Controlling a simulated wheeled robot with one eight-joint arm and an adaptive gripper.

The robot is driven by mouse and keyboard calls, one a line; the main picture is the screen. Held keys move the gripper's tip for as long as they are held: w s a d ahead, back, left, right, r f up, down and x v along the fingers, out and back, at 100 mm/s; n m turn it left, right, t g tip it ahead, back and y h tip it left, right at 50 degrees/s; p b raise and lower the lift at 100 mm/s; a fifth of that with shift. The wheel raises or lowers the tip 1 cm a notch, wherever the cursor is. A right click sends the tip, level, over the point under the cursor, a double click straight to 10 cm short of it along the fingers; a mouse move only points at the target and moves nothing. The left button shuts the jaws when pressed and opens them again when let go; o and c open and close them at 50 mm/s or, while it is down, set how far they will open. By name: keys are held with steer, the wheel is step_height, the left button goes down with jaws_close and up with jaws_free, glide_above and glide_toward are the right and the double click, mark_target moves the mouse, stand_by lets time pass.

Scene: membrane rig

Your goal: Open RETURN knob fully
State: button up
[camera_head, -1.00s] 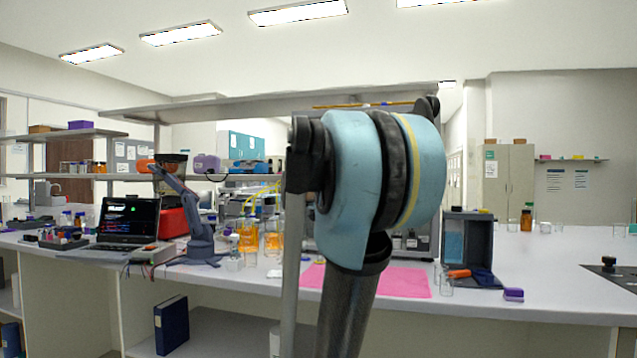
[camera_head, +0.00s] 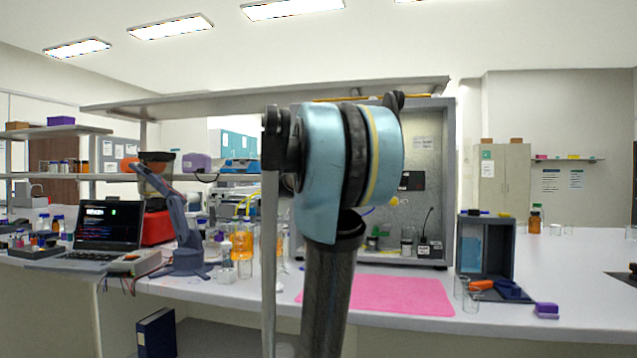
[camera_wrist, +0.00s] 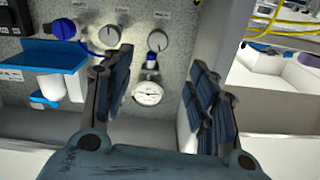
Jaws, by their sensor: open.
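In the wrist view a speckled grey panel carries a blue knob (camera_wrist: 64,29) at upper left and two pale round dials, a left dial (camera_wrist: 110,36) and a right dial (camera_wrist: 157,40). Small labels sit above them, too blurred to read, so I cannot tell which is RETURN. A white-faced gauge (camera_wrist: 147,93) with a blue fitting above it shows lower down. My gripper (camera_wrist: 160,72) is open and empty, with its fingers on either side of the right dial and gauge. In the head view my arm hides the gripper and part of the grey rig cabinet (camera_head: 449,190).
A blue bracket (camera_wrist: 48,55) with a white canister juts out at left in the wrist view. A pale side wall stands right of the fingers. In the head view a pink mat (camera_head: 400,295) lies before the cabinet, with glassware and a dark open box (camera_head: 487,217) at right.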

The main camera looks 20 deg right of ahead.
steer(key=x, duration=1.6)
steer(key=shift+d, duration=0.2)
steer(key=c, duration=1.1)
